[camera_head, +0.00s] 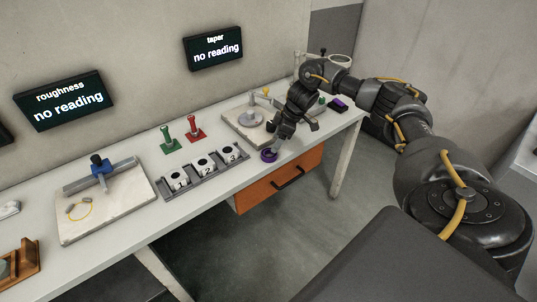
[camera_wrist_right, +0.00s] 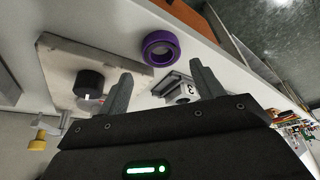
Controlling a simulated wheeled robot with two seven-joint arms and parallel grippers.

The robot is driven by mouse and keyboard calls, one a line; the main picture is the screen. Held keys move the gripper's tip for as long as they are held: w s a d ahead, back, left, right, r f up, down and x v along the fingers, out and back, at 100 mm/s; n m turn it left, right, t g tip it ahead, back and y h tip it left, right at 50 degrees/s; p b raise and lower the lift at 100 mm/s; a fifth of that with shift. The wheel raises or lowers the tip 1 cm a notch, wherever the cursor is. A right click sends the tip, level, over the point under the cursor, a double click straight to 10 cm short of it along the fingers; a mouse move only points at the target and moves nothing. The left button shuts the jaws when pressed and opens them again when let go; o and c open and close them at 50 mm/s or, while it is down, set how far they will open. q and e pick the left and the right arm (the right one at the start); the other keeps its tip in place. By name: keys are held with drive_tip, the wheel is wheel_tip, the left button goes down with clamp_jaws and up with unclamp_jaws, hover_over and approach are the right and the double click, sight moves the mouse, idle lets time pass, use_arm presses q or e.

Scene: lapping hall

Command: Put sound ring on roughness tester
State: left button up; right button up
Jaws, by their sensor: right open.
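A purple ring (camera_head: 268,155) lies flat on the white table near its front edge; it also shows in the right wrist view (camera_wrist_right: 160,48). My right gripper (camera_head: 279,146) is just above and beside it. Its two fingers (camera_wrist_right: 162,86) are apart with nothing between them, and the ring is beyond the fingertips. On the left of the table, a pale stone plate (camera_head: 115,208) carries a blue device on a grey bar (camera_head: 101,168), below the roughness display (camera_head: 63,100), which reads "no reading". I take this for the roughness tester. My left gripper is not in view.
A rack (camera_head: 206,172) with numbered white blocks stands between the ring and the stone plate. Green (camera_head: 168,140) and red (camera_head: 195,130) stands are behind it. Another stone plate with a round fixture (camera_head: 250,117) is behind my gripper. A wooden holder (camera_head: 22,265) is at far left.

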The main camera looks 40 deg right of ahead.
drive_tip(key=shift+w+a+f, duration=0.2)
drive_tip(key=shift+w+f, duration=0.1)
drive_tip(key=shift+f, duration=0.2)
drive_tip(key=shift+s+a+f, duration=0.1)
drive_tip(key=shift+f, duration=0.15)
drive_tip(key=p+x, duration=0.1)
drive_tip(key=x, duration=0.3)
drive_tip(key=shift+a+f, duration=0.15)
drive_tip(key=shift+f, duration=0.2)
drive_tip(key=c, duration=0.9)
drive_tip(key=shift+o, duration=0.2)
drive_tip(key=shift+r, duration=0.1)
